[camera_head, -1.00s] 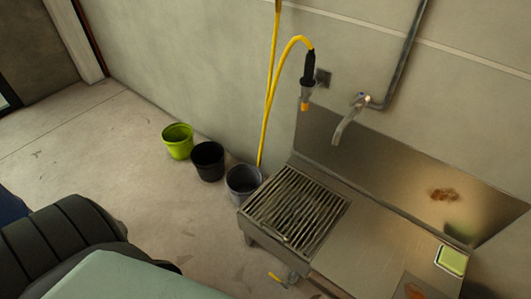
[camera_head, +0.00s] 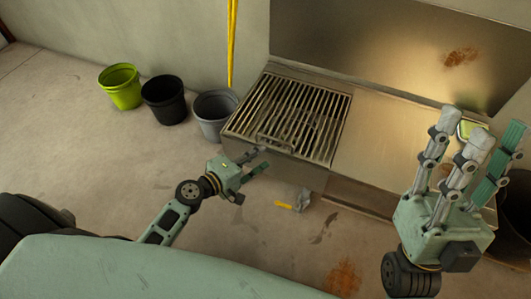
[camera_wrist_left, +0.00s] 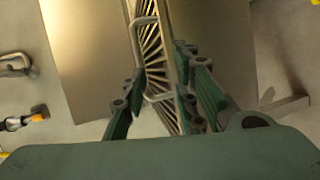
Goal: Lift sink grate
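The sink grate (camera_head: 292,112), a set of parallel metal bars, lies in the left part of the steel sink. A bent handle (camera_head: 275,142) shows at its front edge. In the left wrist view the grate (camera_wrist_left: 153,48) and a handle (camera_wrist_left: 146,21) show beyond and between my spread left fingers (camera_wrist_left: 160,85). My right gripper (camera_head: 478,130) is open and empty, raised at the right with its fingers pointing up.
Green (camera_head: 120,88), black (camera_head: 165,101) and grey (camera_head: 214,115) buckets stand left of the sink. A yellow hose (camera_head: 231,45) hangs behind.

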